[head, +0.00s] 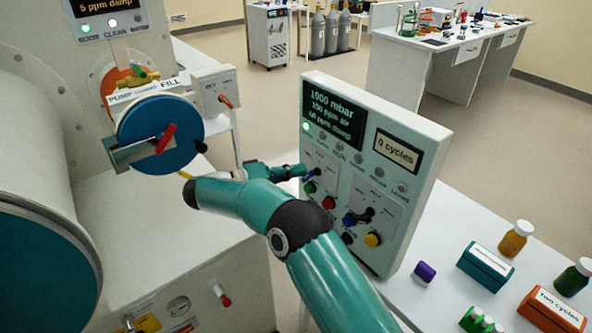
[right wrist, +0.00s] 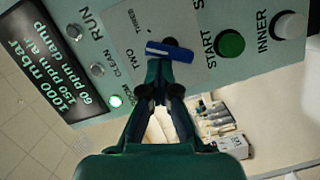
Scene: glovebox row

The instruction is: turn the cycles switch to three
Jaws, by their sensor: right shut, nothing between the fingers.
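The white control panel (head: 402,124) stands at centre right, with one display reading 0 cycles (head: 397,151). My right gripper (head: 298,172) is shut and empty at the panel's left switch (head: 312,173), which has a blue handle. In the right wrist view the shut fingertips (right wrist: 160,78) are right at the blue handle (right wrist: 168,51), which lies across in front of them; whether they touch it I cannot tell. A second blue-handled switch (head: 357,217) sits lower right on the panel. My left gripper is out of view.
Green (right wrist: 230,43) and white (right wrist: 290,26) buttons sit near the handle. A red button (head: 328,202) and a yellow button (head: 372,239) are on the panel. Bottles and boxes, including a teal box (head: 484,268), stand on the bench at right. A blue round door (head: 160,130) is at left.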

